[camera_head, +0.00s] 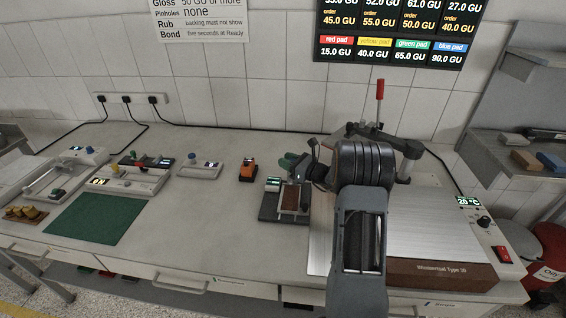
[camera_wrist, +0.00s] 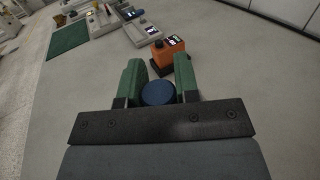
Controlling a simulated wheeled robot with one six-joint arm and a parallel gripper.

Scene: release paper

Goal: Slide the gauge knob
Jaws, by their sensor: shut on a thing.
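My gripper (camera_wrist: 160,86) has green fingers that stand on either side of a round blue knob (camera_wrist: 158,94) and are shut on it. What the knob is attached to is hidden under the gripper. In the head view my gripper's green fingers (camera_head: 288,161) show behind a dark stand (camera_head: 268,212) that carries a small lit display (camera_head: 273,184) and a brown block (camera_head: 291,198). The knob is hidden in that view. An orange device (camera_head: 248,169) stands left of the fingers; it also shows just beyond them in the wrist view (camera_wrist: 162,55).
A heated plate (camera_head: 425,225) fills the right of the bench, under my arm. Farther left are a small panel with a blue knob (camera_head: 200,169), switch panels (camera_head: 130,180) and a green mat (camera_head: 97,218). The bench between the mat and the dark stand is clear.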

